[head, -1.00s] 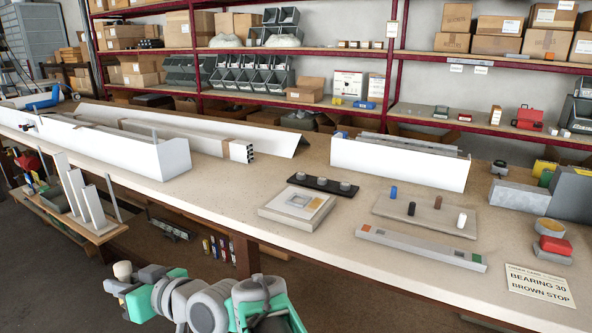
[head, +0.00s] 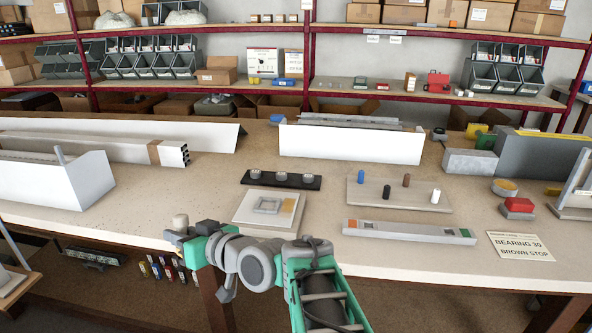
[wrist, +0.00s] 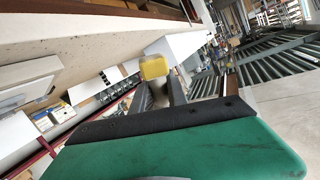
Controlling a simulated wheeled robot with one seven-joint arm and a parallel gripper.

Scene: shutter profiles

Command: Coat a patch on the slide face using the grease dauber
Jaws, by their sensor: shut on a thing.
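Further right is a long grey bar (head: 408,232) with orange and green end marks. I cannot tell which is the slide face. The dauber touches neither.
A grey board (head: 425,204) carries several coloured pegs. A card (head: 520,246) reads "BEARING 30 BROWN STOP". White profiles (head: 350,145) stand behind. Bare bench lies left of the plate.

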